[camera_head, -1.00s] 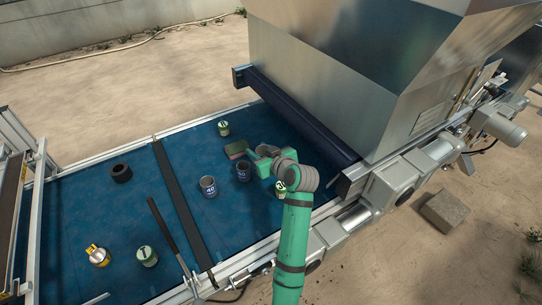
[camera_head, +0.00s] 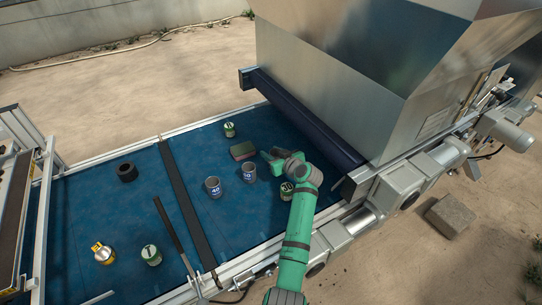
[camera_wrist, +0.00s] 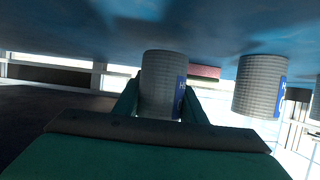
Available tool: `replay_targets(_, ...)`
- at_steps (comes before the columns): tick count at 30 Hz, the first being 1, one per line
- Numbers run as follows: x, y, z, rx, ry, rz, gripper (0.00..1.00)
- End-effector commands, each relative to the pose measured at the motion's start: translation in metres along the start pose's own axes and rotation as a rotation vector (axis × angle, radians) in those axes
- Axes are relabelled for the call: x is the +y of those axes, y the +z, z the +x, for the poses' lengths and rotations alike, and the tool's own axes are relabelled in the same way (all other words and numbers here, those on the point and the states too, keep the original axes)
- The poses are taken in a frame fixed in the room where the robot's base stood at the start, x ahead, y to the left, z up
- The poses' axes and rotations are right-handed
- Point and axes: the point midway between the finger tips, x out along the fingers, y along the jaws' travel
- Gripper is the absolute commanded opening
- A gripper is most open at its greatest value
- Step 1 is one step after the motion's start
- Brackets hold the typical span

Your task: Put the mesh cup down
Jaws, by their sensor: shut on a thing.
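The mesh cup (camera_wrist: 162,85) is grey with a blue label and stands between my two fingers in the wrist view, which shows the scene upside down. In the head view it appears to be the grey cup (camera_head: 249,173) just left of my gripper (camera_head: 271,157). My gripper (camera_wrist: 162,100) is shut on it low over the blue belt (camera_head: 95,215). The cup looks upright, its base at or very near the belt; any small gap cannot be told. A second grey cup (camera_head: 213,188), labelled 40, stands to its left; it also shows in the wrist view (camera_wrist: 260,87).
A green can (camera_head: 287,191) stands close under my arm and another (camera_head: 230,130) farther back. A sponge-like block (camera_head: 243,150) lies behind the cups. A dark bar (camera_head: 187,205) crosses the belt to the left. The metal hopper (camera_head: 350,75) rises behind right.

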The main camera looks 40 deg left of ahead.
Motion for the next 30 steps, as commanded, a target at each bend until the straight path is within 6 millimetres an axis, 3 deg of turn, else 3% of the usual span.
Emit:
replay_targets(3,0.0,0.012,0.005,0.0,0.0,0.002,0.15)
replay_targets(13,-0.009,0.011,0.011,0.0,-0.012,-0.005,0.15)
replay_targets(14,-0.009,0.012,0.011,0.001,-0.011,-0.005,0.42)
replay_targets(16,-0.006,0.012,0.009,0.001,-0.008,-0.003,0.56)
replay_targets(26,0.0,0.012,0.005,0.001,0.0,0.0,0.56)
replay_targets(30,0.001,0.012,-0.007,0.002,0.002,-0.001,0.56)
